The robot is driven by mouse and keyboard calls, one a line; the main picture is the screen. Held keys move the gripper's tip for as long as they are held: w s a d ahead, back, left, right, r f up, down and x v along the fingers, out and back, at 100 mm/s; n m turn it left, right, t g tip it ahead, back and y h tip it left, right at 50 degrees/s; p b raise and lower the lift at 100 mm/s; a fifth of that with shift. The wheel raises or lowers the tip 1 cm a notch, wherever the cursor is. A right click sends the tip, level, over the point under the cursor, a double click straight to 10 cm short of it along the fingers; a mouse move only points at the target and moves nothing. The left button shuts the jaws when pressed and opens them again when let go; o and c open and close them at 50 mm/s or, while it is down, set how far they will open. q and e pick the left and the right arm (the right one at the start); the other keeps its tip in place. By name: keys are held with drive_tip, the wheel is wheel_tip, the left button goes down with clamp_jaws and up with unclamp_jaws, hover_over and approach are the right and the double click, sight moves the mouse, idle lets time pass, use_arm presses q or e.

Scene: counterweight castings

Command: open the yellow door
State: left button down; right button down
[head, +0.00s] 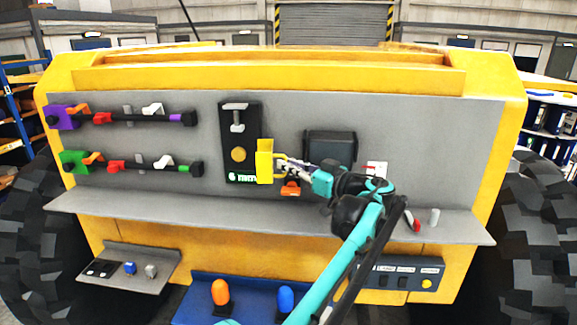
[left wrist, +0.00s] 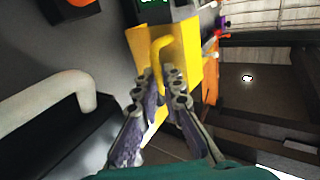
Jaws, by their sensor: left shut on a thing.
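The yellow door (head: 264,161) shows in the head view as a narrow upright plate, right of the tall black panel with a yellow disc. It seems to stand out at an angle from the grey panel, though how far is hard to tell. My left gripper (head: 284,166) is at its right side, shut on its yellow handle. In the left wrist view the fingers (left wrist: 164,90) close around the curved handle (left wrist: 161,47), with the door plate (left wrist: 190,58) behind it. The fingers hide the handle's lower part. My right gripper is not in view.
A dark box (head: 330,146) is on the grey panel behind my gripper. An orange part (head: 291,188) lies just below the gripper. The black panel (head: 240,125) is to the left. A grey ledge (head: 150,208) runs below. Coloured latch bars (head: 130,165) are at far left.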

use_arm(q)
drive_tip(key=shift+a+r, duration=0.15)
drive_tip(key=shift+r, duration=0.05)
drive_tip(key=c, duration=1.7)
unclamp_jaws()
drive_tip(key=shift+o, duration=0.3)
drive_tip(key=shift+a+f, duration=0.1)
drive_tip(key=shift+a, duration=0.25)
drive_tip(key=shift+d, duration=0.1)
drive_tip(key=shift+w, duration=0.1)
drive_tip(key=shift+d+f, duration=0.1)
drive_tip(key=v, duration=0.7)
drive_tip(key=shift+s+d, duration=0.2)
drive_tip(key=shift+s, duration=0.2)
